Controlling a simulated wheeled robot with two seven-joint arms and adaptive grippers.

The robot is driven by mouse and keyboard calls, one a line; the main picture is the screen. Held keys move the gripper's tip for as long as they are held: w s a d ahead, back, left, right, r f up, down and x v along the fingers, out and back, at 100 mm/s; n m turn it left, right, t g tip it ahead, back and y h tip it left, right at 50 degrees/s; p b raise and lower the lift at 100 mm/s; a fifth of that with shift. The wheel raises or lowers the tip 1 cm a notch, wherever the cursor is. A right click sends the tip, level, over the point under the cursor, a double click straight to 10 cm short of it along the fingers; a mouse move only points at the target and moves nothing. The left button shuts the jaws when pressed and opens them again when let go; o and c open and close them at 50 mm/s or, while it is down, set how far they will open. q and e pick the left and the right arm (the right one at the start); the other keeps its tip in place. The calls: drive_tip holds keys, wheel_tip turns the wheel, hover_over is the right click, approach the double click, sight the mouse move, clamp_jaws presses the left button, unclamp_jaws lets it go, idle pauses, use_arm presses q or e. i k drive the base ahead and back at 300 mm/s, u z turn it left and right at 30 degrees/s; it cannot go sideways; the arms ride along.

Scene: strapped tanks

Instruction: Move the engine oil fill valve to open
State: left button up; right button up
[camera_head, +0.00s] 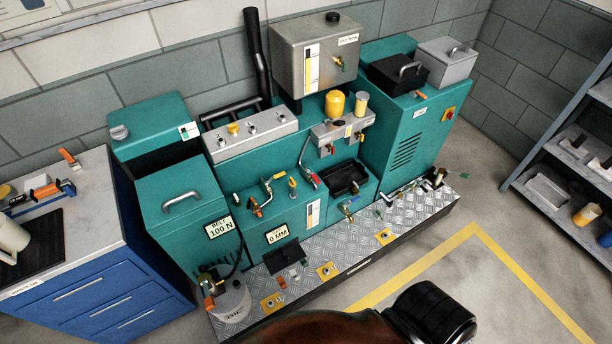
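A teal engine set stands on a checker-plate base (385,226) and carries several small valves. I cannot tell which one is the engine oil fill valve, as most labels are too small to read. A valve with an orange lever (257,209) and one with a yellow lever (292,182) sit on the front of the block. A red-handled valve (314,180) is on a pipe just right of them. A blue-handled valve (347,213) is below the black tray. Neither gripper shows.
A blue drawer bench (95,300) with tools stands at the left. A white canister (231,303) sits at the base's left end. Grey shelving (573,135) is at the right. The floor inside the yellow line (410,265) is clear.

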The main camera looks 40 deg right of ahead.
sight(280, 174)
drive_tip(key=z, duration=0.3)
drive_tip(key=k, duration=0.4)
drive_tip(key=z, duration=1.05)
drive_tip(key=i, duration=0.8)
drive_tip(key=u, duration=0.55)
